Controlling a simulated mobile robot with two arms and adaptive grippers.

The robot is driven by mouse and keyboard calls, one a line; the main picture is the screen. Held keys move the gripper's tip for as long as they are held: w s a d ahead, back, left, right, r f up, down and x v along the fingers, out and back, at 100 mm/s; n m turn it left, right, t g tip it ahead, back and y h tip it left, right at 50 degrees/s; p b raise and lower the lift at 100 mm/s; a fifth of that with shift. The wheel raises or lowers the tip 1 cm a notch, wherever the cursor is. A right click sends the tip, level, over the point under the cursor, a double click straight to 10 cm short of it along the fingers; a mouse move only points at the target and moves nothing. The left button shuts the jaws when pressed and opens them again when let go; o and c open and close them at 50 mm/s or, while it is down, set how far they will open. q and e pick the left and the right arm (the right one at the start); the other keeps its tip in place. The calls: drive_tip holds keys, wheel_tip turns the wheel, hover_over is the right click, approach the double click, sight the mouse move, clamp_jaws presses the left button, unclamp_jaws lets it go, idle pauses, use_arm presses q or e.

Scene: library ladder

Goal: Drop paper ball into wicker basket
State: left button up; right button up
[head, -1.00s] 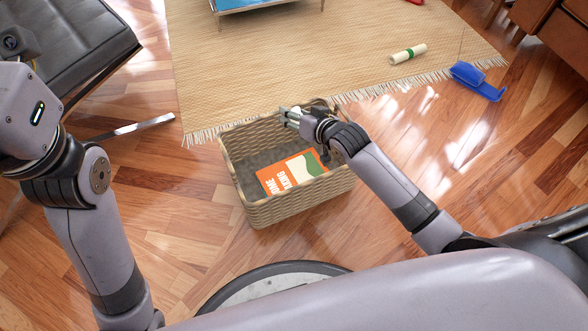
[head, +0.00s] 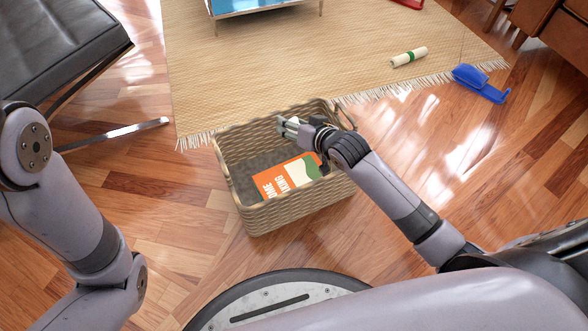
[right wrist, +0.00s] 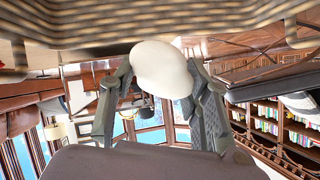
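The wicker basket (head: 297,207) stands on the wood floor in the middle of the head view. An orange, white and green booklet (head: 287,178) lies inside it. My right gripper (head: 285,127) is over the inside of the basket, near its far rim. In the right wrist view my right gripper (right wrist: 160,80) has its fingers on both sides of a smooth off-white ball (right wrist: 161,68), which I take to be the paper ball. The basket's woven wall (right wrist: 130,20) fills the top of that view. The ball is not clear in the head view. My left gripper is out of view.
A woven rug (head: 290,60) with fringe lies behind the basket. A blue dustpan-like object (head: 480,83) is at the right. A black leather chair (head: 60,40) stands at the left. Floor around the basket is free.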

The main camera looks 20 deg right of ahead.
drive_tip(key=o, duration=0.5)
drive_tip(key=shift+c, duration=0.2)
drive_tip(key=v, duration=1.2)
